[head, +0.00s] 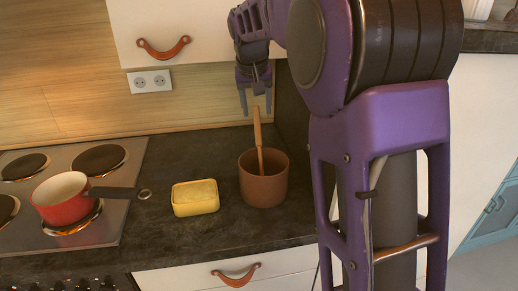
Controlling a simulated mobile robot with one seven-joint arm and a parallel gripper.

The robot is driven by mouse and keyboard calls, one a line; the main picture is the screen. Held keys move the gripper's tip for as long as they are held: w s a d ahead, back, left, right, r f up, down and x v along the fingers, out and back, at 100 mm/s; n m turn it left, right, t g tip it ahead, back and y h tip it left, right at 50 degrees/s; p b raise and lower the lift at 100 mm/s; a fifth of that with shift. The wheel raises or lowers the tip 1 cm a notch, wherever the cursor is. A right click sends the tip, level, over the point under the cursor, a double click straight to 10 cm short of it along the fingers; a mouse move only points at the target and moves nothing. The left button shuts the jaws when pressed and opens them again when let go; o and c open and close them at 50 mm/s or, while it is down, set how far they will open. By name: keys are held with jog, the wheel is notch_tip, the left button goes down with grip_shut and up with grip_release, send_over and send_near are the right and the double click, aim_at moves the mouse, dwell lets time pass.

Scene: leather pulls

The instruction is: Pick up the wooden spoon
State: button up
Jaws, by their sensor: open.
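The wooden spoon (257,131) stands in a brown pot (264,187) on the dark counter. Its handle sticks up out of the pot and leans slightly; its lower end is hidden inside. My gripper (256,112) is open and points down just above the pot, with its fingertips at about the height of the handle's top. The handle's top appears between the two fingers in this view. I cannot tell from this one view whether the fingers touch the handle or how they line up in depth.
A yellow sponge-like block or dish (195,198) sits left of the pot. A white cabinet (190,30) with a leather pull hangs above. A dark wall panel is close right of my gripper.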

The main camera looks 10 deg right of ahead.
aim_at(257, 127)
jog(key=x, duration=0.8)
jog(key=shift+w+a+f+b, duration=0.15)
jog(key=shift+f+b, duration=0.15)
jog(key=shift+b, duration=0.1)
grip_shut()
